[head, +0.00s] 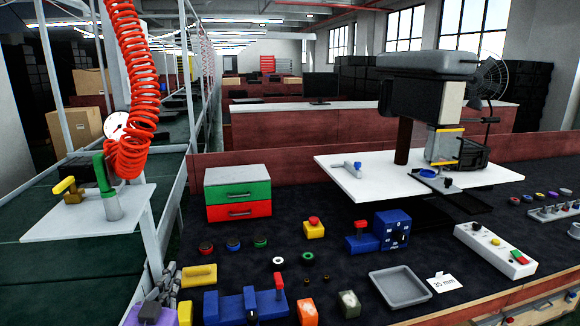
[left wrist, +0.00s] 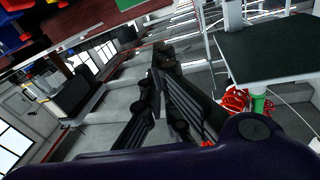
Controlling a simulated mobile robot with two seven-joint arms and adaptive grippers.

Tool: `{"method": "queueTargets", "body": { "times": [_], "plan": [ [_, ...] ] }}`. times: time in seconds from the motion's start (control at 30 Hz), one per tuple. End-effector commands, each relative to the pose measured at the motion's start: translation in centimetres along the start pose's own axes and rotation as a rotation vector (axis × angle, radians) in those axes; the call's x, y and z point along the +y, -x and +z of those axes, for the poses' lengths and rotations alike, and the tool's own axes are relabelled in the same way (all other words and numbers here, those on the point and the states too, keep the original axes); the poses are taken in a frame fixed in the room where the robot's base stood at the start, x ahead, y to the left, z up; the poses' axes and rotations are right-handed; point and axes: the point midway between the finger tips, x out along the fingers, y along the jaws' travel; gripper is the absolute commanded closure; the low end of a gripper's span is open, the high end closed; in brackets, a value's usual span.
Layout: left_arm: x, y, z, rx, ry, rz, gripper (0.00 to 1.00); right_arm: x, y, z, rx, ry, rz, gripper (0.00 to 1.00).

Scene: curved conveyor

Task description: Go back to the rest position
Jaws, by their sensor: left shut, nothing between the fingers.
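My left gripper (head: 168,280) is at the lower left of the head view, by the left front edge of the dark workbench (head: 340,265). Its dark fingers are shut and empty; they also show in the left wrist view (left wrist: 160,62), drawn together at the tips. The gripper is beside a yellow block-like part (head: 199,275) on the bench; I cannot tell whether they touch. My right gripper is not in view.
A blue fixture with levers (head: 245,307) stands close to the right of the left gripper. A drawer box (head: 238,191), buttons and a grey tray (head: 400,287) are on the bench. A red coiled hose (head: 135,85) hangs over a white plate (head: 75,222) at the left. A green conveyor (head: 60,290) lies beyond the bench edge.

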Motion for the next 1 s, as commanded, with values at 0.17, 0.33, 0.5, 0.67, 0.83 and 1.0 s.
{"method": "queueTargets", "body": {
  "times": [0.17, 0.33, 0.5, 0.67, 0.83, 1.0],
  "plan": [
    [3.4, 8.3, 10.8, -0.254, 0.005, 0.060, 1.00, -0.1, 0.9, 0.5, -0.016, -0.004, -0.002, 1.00],
    [6.3, 18.2, 18.9, -0.478, 0.023, 0.106, 1.00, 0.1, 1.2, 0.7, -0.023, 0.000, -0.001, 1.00],
    [8.7, 29.2, 24.4, -0.676, 0.057, 0.134, 1.00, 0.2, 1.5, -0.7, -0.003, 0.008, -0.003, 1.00],
    [9.8, 37.5, 27.0, -0.804, 0.086, 0.137, 1.00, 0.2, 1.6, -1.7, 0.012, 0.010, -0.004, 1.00],
    [9.4, 41.5, 28.0, -0.867, 0.093, 0.122, 1.00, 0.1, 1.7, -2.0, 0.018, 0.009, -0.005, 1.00],
    [9.4, 41.8, 28.1, -0.873, 0.094, 0.121, 1.00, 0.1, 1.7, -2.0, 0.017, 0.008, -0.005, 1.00]
  ]
}}
